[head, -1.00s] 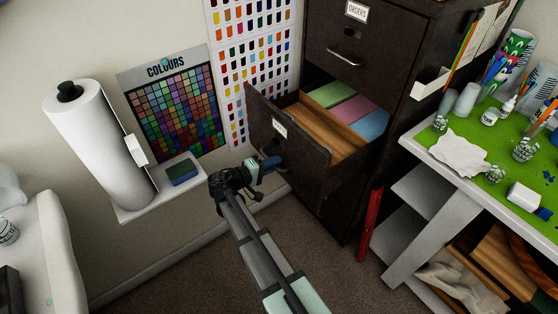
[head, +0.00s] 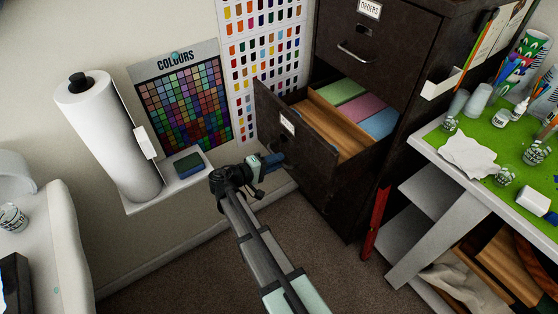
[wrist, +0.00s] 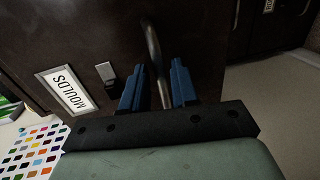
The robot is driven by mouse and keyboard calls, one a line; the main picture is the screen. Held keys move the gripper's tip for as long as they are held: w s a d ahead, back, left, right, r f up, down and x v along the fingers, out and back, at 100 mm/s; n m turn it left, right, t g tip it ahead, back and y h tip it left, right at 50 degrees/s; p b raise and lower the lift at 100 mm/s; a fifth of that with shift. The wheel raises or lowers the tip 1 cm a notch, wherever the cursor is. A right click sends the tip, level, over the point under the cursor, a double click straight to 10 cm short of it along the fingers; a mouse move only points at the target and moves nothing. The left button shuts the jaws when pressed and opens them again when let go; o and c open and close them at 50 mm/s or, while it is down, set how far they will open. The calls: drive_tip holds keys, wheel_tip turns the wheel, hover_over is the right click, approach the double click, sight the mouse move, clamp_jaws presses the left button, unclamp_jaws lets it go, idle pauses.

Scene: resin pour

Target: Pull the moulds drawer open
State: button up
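The moulds drawer (head: 300,148) is the dark lower drawer of the cabinet. It stands well out from the cabinet, with green, pink and blue contents and a brown wooden piece showing inside. Its white MOULDS label (wrist: 68,91) reads clearly in the wrist view. The metal handle (wrist: 154,62) runs between the two blue fingers of my gripper (wrist: 160,88). The fingers are apart, with a gap showing on each side of the handle, so my gripper looks open around it. In the head view my gripper (head: 272,161) is at the drawer front and hides most of the handle.
The ORDERS drawer (head: 358,35) above is shut. A paper roll (head: 115,140) and a small block (head: 188,164) are on a wall shelf at left. A cluttered green-topped table (head: 470,125) stands at right, a red object (head: 375,222) beside the cabinet. Bare floor lies in front.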

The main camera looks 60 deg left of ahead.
drive_tip(key=v, duration=1.2)
idle(0.3)
